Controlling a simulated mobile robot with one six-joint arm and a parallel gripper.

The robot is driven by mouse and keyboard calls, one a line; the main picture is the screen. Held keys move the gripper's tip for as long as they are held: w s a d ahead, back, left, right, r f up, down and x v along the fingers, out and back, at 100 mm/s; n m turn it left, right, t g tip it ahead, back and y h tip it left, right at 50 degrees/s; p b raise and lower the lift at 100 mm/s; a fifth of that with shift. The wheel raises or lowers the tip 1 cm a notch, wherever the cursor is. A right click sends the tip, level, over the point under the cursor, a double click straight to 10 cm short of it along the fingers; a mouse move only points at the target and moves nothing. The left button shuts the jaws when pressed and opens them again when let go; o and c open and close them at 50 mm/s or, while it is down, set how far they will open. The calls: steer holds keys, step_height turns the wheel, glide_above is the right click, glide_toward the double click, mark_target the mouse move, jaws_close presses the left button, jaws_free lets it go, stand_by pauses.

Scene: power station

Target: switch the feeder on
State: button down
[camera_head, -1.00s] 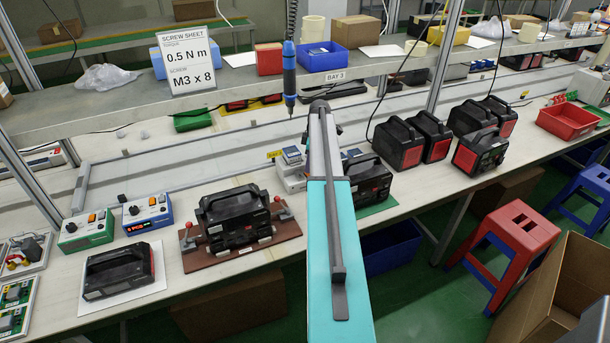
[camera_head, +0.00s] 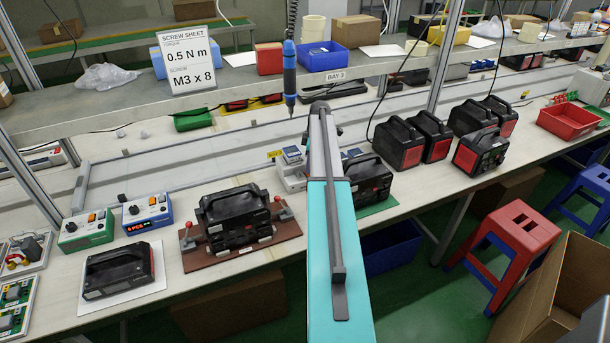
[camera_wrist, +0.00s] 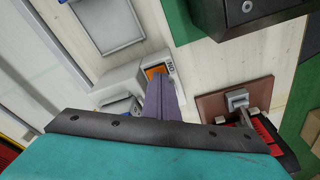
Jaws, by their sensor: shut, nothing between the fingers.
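The feeder is a pale box-like unit (camera_head: 291,178) on the bench, partly hidden by my teal arm in the head view. In the wrist view its pale body (camera_wrist: 122,84) shows an orange switch (camera_wrist: 154,71) beside a label reading ON. My gripper (camera_wrist: 159,82) shows as a narrow grey-purple pair of fingers, shut and empty. Its tip overlaps the lower part of the orange switch in the picture; I cannot tell whether it touches. The switch's lower part is hidden by the fingers. In the head view the gripper is hidden behind my arm.
A black-and-red unit (camera_head: 368,180) on a green mat stands right of the feeder. A black unit in a brown fixture (camera_head: 262,250) stands to the left. A blue screwdriver (camera_head: 289,72) hangs above. Bare bench lies left of the feeder.

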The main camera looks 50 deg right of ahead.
steer(key=shift+f, duration=0.4)
stand_by(0.3)
steer(key=shift+r, duration=0.1)
step_height(320, 180, up, 7)
steer(key=p, duration=0.2)
stand_by(1.0)
steer(key=shift+s, duration=0.1)
stand_by(0.3)
